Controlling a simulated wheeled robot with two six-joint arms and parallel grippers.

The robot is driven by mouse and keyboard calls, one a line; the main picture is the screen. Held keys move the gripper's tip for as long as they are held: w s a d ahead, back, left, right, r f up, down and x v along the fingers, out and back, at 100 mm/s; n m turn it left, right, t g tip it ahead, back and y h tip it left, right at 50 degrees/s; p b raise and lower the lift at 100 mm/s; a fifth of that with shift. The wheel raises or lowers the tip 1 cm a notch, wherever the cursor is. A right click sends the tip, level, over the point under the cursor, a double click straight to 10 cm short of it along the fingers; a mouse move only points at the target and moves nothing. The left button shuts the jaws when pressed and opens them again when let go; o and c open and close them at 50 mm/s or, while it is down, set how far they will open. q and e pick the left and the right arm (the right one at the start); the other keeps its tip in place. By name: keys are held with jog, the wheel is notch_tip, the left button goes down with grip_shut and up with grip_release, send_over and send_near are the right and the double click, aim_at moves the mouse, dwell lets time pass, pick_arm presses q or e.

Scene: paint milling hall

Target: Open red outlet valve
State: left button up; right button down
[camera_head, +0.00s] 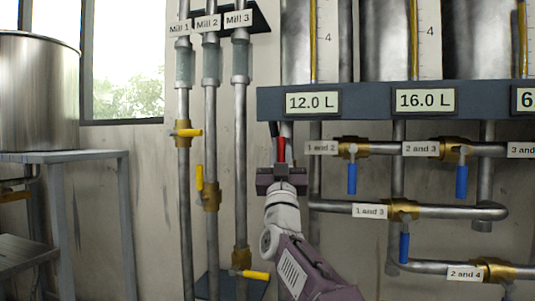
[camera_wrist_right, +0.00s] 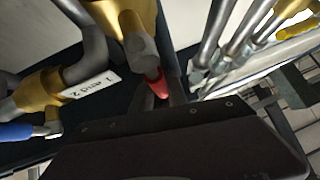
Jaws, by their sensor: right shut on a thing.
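The red outlet valve handle (camera_head: 281,149) hangs below the left end of the dark tank ledge, under the 12.0 L display. My right gripper (camera_head: 281,139) comes up from below and is shut on this handle, with a dark finger at its side. In the right wrist view the red handle (camera_wrist_right: 159,86) sticks out just beyond the dark gripper body (camera_wrist_right: 165,103), below a brass valve body (camera_wrist_right: 133,22). Much of the grip is hidden by the gripper itself. My left gripper is not in view.
Blue-handled valves (camera_head: 352,178) on horizontal pipes stand to the right of my right arm. Mill pipes with yellow-handled valves (camera_head: 187,132) stand to the left. The dark ledge (camera_head: 380,94) is close above the gripper. A metal pot (camera_head: 38,95) stands on a grey table at far left.

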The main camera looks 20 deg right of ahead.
jog(key=shift+s+d+m+h, duration=0.1)
jog(key=shift+m+h, duration=0.3)
jog(key=c, duration=1.3)
grip_release()
